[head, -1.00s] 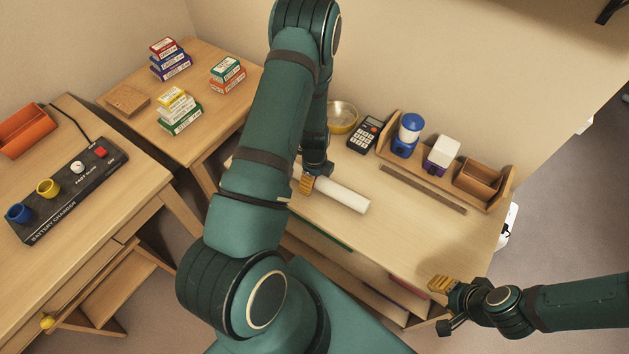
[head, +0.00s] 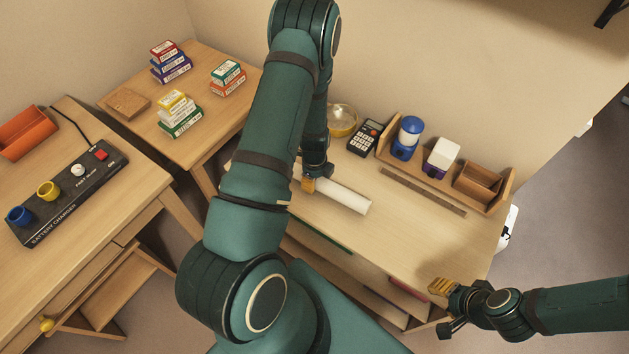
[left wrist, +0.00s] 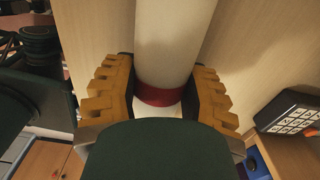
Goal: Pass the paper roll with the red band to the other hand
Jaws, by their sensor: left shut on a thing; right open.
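The white paper roll (head: 345,197) lies on the middle desk, its right part clear and its left part hidden by my left arm and gripper. In the left wrist view the white roll (left wrist: 172,40) shows its red band (left wrist: 158,96) between the fingers. My left gripper (head: 308,184) is shut on the roll, with its yellow fingers on either side of it in the left wrist view (left wrist: 160,95). My right gripper (head: 440,287) is open and empty near the desk's front right edge, apart from the roll.
A brown strip (head: 423,191) lies before the organiser. The desk's front right (head: 440,240) is clear.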

